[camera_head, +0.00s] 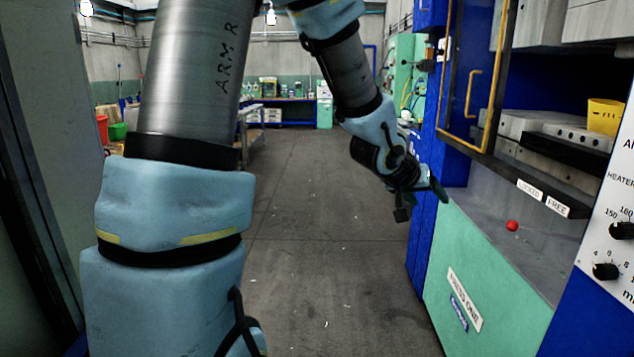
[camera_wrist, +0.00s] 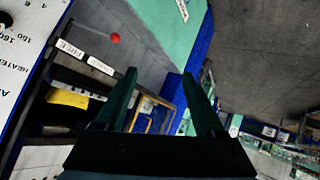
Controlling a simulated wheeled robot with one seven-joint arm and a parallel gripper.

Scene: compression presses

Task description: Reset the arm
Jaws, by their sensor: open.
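My arm reaches up and across the head view, then bends down toward the press on the right. My gripper (camera_head: 420,201) hangs at the left side of the press, over the aisle edge. In the wrist view my gripper (camera_wrist: 166,88) shows two dark green fingers spread apart with nothing between them. The fingers touch nothing that I can see.
The press has a green and blue body (camera_head: 480,290), a yellow-framed guard (camera_head: 472,95), a red knob (camera_head: 512,225) and a yellow container (camera_head: 604,116). A dial panel (camera_head: 612,240) is at far right. The aisle floor (camera_head: 330,230) is clear.

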